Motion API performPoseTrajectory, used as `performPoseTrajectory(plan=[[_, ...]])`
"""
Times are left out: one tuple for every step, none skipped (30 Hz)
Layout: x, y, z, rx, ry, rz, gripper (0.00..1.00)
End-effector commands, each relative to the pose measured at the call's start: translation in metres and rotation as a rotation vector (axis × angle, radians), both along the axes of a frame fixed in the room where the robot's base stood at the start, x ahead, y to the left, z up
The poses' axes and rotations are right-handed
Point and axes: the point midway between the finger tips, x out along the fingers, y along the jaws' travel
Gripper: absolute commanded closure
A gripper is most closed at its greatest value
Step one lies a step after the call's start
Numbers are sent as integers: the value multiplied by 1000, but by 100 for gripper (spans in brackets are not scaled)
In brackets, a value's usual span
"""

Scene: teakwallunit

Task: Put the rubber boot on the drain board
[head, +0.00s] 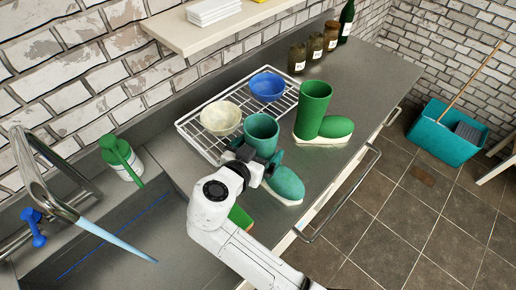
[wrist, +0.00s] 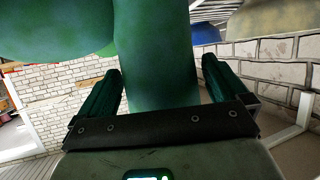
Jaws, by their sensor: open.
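A dark teal-green rubber boot (head: 262,128) stands upright on the steel counter, its foot pointing to the lower right over a pale sole. A brighter green boot (head: 314,100) with a white sole stands behind it to the right. The wire drain board (head: 206,150) lies behind the nearer boot and holds a cream bowl (head: 221,118) and a blue bowl (head: 267,86). My gripper (head: 258,160) is open at the near boot's shaft. In the wrist view, the shaft (wrist: 155,50) stands between the spread fingers of my gripper (wrist: 160,85). Contact with the fingers cannot be told.
A sink with a tap (head: 45,180) and a white bottle with a green brush (head: 122,160) are at the left. Several jars (head: 315,45) and a dark bottle (head: 346,20) stand at the back. A green sponge (head: 240,217) lies beside my arm. A handrail (head: 345,195) runs along the counter front.

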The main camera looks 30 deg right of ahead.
Motion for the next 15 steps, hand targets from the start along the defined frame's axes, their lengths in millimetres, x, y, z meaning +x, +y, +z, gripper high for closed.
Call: performPoseTrajectory(plan=[[0,0,3,0,0,0,0],[0,0,5,0,0,0,0],[-2,3,3,0,-1,2,0],[-4,7,4,0,-2,2,0],[-6,11,5,0,-2,4,0],[-10,16,7,0,-2,4,0],[-13,20,9,1,-3,4,0],[-17,25,11,1,-4,4,0],[-21,31,15,1,-4,4,0],[-25,36,17,2,-3,5,0],[-29,41,19,2,-2,4,0],[-33,47,23,2,-3,4,0],[-36,52,26,2,-3,4,0],[-40,56,28,2,-3,3,0],[-44,62,32,2,-4,5,0]])
